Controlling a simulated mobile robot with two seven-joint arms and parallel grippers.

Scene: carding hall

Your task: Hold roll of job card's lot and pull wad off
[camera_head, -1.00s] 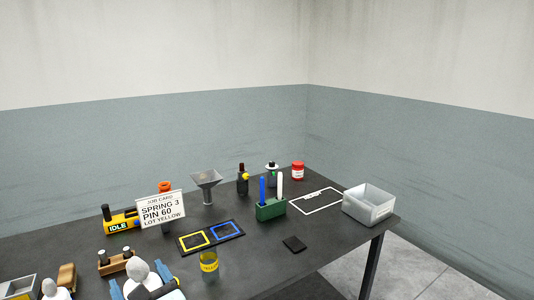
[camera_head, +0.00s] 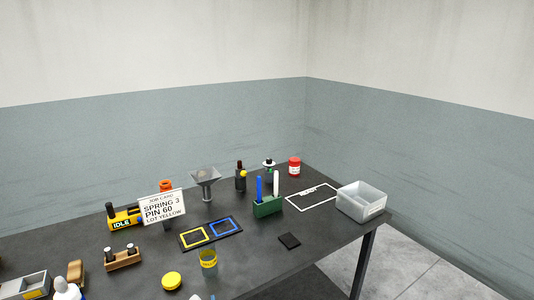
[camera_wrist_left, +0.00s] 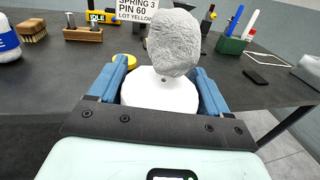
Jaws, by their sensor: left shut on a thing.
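My left gripper (camera_wrist_left: 162,70) is shut on a white roll (camera_wrist_left: 160,96) in the left wrist view. A rough grey-white wad (camera_wrist_left: 174,42) sits on top of the roll, between and above the blue fingers. Any lot band on this roll is hidden. The job card (camera_head: 162,208) reads SPRING 3, PIN 60, LOT YELLOW; its lower part also shows in the left wrist view (camera_wrist_left: 137,10). My right gripper is not in view.
An open jar with a yellow label (camera_head: 209,263) stands near a yellow lid (camera_head: 172,281). Behind are a mat with yellow and blue frames (camera_head: 210,243), a funnel (camera_head: 205,177) and a green marker holder (camera_head: 268,207). A grey bin (camera_head: 362,202) stands at the right edge.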

